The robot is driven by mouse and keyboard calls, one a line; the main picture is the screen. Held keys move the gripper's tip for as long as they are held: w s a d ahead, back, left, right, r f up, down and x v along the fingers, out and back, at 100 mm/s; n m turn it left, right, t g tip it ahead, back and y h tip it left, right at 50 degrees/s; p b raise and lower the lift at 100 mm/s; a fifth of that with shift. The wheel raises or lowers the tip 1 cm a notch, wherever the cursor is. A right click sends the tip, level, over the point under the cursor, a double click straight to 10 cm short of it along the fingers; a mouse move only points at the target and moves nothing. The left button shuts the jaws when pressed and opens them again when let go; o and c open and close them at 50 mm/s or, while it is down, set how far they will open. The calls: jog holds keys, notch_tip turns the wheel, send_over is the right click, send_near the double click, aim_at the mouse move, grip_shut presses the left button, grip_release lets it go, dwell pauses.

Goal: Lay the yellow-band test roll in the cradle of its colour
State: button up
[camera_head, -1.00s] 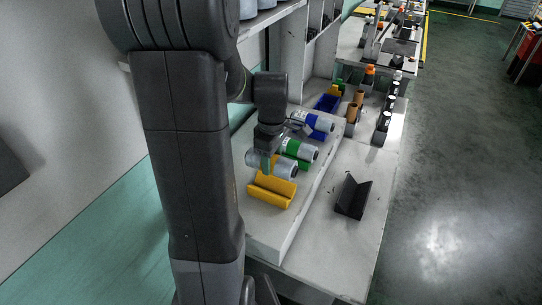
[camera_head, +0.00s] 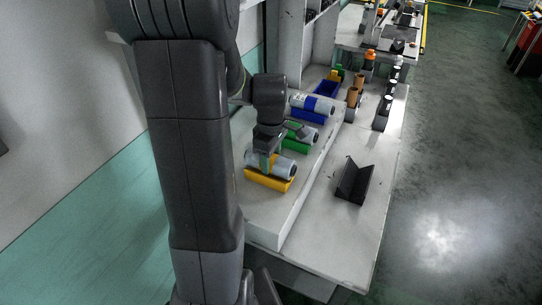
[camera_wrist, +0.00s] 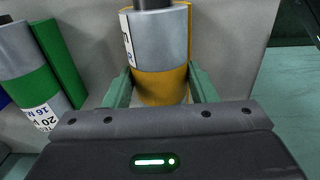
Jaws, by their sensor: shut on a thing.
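The yellow-band test roll (camera_wrist: 160,45) is a silver-grey cylinder with a yellow band, a white label and a dark core end. My gripper (camera_wrist: 160,95) is shut on it around the yellow band, with a green finger at each side. In the head view my gripper (camera_head: 268,158) points down at the roll (camera_head: 285,170), which lies in or right at the yellow cradle (camera_head: 270,183). I cannot tell whether the roll touches the cradle's bottom. The cradle's yellow edge also shows beside the roll in the wrist view.
A green-band roll (camera_head: 306,135) lies in the green cradle (camera_head: 293,146), and a blue-band roll (camera_head: 312,105) lies in the blue cradle (camera_head: 310,117) behind it. A black V-shaped holder (camera_head: 354,182) stands on the right. Brown and black cylinders stand farther back.

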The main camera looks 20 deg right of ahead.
jog(key=shift+f, duration=0.15)
jog(key=shift+f+b, duration=0.45)
jog(key=shift+f, duration=0.05)
jog(key=o, duration=1.2)
jog(key=shift+o, duration=0.2)
jog(key=shift+r, duration=0.1)
notch_tip(320, 180, up, 14)
